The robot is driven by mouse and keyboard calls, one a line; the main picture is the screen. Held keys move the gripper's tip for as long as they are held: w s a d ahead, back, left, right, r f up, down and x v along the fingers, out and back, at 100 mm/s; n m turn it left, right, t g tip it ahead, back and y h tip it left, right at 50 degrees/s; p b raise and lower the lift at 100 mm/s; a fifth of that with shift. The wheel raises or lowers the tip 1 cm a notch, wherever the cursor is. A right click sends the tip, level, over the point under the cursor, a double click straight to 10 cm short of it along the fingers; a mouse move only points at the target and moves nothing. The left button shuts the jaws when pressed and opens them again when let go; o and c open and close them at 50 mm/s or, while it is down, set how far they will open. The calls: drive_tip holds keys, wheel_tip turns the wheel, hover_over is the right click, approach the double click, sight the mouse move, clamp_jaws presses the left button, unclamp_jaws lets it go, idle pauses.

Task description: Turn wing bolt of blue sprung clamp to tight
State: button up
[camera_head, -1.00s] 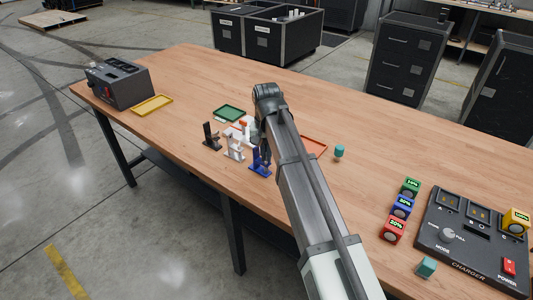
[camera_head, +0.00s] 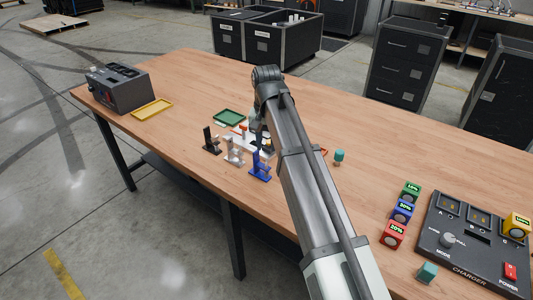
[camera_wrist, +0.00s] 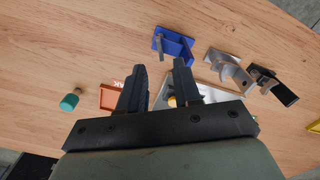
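The blue sprung clamp (camera_head: 260,170) stands upright near the table's front edge, at the right end of a row of clamps. In the wrist view the blue clamp (camera_wrist: 181,46) lies just beyond my fingertips, with a small grey piece (camera_wrist: 160,47) at its left side that may be its wing bolt; its setting is too small to read. My gripper (camera_wrist: 159,68) is open, with nothing held between its fingers. In the head view it is largely hidden by my arm, behind the blue clamp and apart from it.
A silver-white clamp (camera_head: 235,158) and a black clamp (camera_head: 210,146) stand left of the blue one. A green tray (camera_head: 229,118) lies behind them. An orange-red tray (camera_wrist: 108,98) and a teal cylinder (camera_wrist: 69,102) lie to the other side. A charger (camera_head: 470,245) stands far right.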

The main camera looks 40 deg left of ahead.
wheel_tip(320, 180, up, 8)
drive_tip(key=shift+f, duration=0.2)
idle(0.6)
